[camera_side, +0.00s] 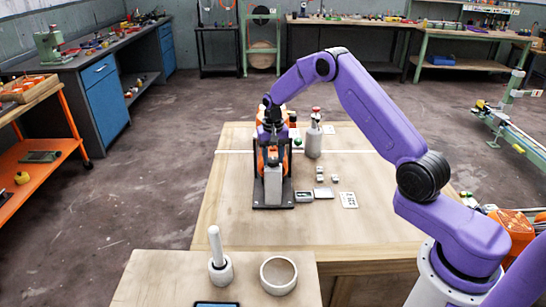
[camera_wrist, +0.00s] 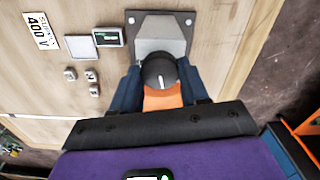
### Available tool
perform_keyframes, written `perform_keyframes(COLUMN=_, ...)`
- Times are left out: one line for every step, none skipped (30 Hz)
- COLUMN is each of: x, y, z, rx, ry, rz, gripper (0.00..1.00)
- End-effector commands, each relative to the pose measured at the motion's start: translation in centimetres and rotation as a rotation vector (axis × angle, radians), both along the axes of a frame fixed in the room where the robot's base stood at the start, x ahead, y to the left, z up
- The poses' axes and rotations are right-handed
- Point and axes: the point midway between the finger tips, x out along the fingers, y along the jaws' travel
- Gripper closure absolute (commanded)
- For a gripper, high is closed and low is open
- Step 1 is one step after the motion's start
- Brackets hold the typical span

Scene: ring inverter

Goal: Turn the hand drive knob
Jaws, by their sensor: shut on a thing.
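The hand drive knob (camera_wrist: 159,72) is round and black with a white pointer line, seen in the wrist view. It sits in front of an orange part (camera_wrist: 163,98) of the ring inverter. The dark blue fingers of my gripper (camera_wrist: 160,76) stand on either side of the knob and are shut on it. In the side view my gripper (camera_side: 270,122) reaches down over the inverter (camera_side: 272,182), a grey and orange unit on a dark base plate (camera_side: 287,193). The knob cannot be made out in the side view. The inverter's grey body (camera_wrist: 160,38) also shows in the wrist view.
A grey bottle with a red top (camera_side: 314,136) stands right of the inverter. A mortar (camera_side: 279,274) and a white-handled pestle-like tool (camera_side: 217,250) stand on the front table.

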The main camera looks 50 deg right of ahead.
Motion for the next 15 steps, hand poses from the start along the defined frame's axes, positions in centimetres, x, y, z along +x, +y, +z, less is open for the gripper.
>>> perform_keyframes(x=0.01, y=0.01, z=0.08, rx=0.000, ry=0.000, rz=-0.033, gripper=0.86)
perform_keyframes(x=-0.01, y=-0.01, z=0.08, rx=0.000, ry=0.000, rz=-0.053, gripper=0.86)
perform_keyframes(x=0.00, y=-0.02, z=0.08, rx=0.000, ry=0.000, rz=-0.079, gripper=0.86)
perform_keyframes(x=0.00, y=-0.02, z=0.08, rx=0.000, ry=0.000, rz=-0.097, gripper=0.86)
perform_keyframes(x=0.00, y=-0.01, z=0.08, rx=0.000, ry=0.000, rz=-0.113, gripper=0.86)
perform_keyframes(x=0.01, y=0.01, z=0.08, rx=0.000, ry=0.000, rz=-0.134, gripper=0.86)
perform_keyframes(x=0.01, y=0.03, z=0.08, rx=0.000, ry=0.000, rz=-0.147, gripper=0.86)
perform_keyframes(x=0.01, y=0.03, z=0.08, rx=0.000, ry=0.000, rz=-0.160, gripper=0.86)
perform_keyframes(x=0.01, y=0.03, z=0.08, rx=0.000, ry=0.000, rz=-0.175, gripper=0.86)
perform_keyframes(x=0.01, y=0.02, z=0.08, rx=0.000, ry=0.000, rz=-0.186, gripper=0.86)
perform_keyframes(x=0.01, y=0.01, z=0.08, rx=0.000, ry=0.000, rz=-0.196, gripper=0.86)
perform_keyframes(x=0.01, y=-0.01, z=0.08, rx=0.000, ry=0.000, rz=-0.207, gripper=0.86)
perform_keyframes(x=0.01, y=-0.02, z=0.08, rx=0.000, ry=0.000, rz=-0.214, gripper=0.86)
perform_keyframes(x=0.01, y=-0.02, z=0.08, rx=0.000, ry=0.000, rz=-0.220, gripper=0.86)
perform_keyframes(x=0.01, y=-0.03, z=0.08, rx=0.000, ry=0.000, rz=-0.227, gripper=0.86)
